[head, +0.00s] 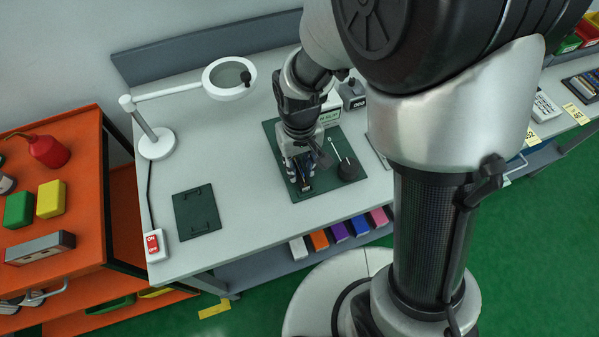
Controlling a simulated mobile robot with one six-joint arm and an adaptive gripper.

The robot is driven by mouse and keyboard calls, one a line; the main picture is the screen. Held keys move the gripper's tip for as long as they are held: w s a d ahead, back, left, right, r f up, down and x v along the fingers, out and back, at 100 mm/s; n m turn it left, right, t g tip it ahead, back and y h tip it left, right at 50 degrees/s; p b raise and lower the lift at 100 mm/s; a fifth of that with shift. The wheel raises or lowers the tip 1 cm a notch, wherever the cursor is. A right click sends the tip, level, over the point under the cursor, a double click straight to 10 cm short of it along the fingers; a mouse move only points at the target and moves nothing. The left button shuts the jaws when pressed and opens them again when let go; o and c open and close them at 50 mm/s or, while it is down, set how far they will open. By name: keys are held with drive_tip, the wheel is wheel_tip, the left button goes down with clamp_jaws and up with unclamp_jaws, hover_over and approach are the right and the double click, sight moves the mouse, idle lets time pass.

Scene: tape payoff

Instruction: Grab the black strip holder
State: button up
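My gripper (300,177) points down over the dark green mat (281,146) on the workbench. A small dark upright piece with a light edge (306,186) shows at its fingertips. It may be the black strip holder, but it is too small and too covered by the fingers to be sure. I cannot tell whether the fingers touch it or are closed on it. A round black base with a thin rod (348,171) stands on the mat just right of the gripper.
A dark green plate (197,211) lies on the bench at left. A white magnifier lamp (157,143) and a red-button switch box (154,245) stand near the left edge. An orange cart (80,195) stands left. My arm hides the bench's right part.

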drive_tip(key=shift+r, duration=0.1)
drive_tip(key=shift+c, duration=0.2)
clamp_jaws()
drive_tip(key=shift+r, duration=0.1)
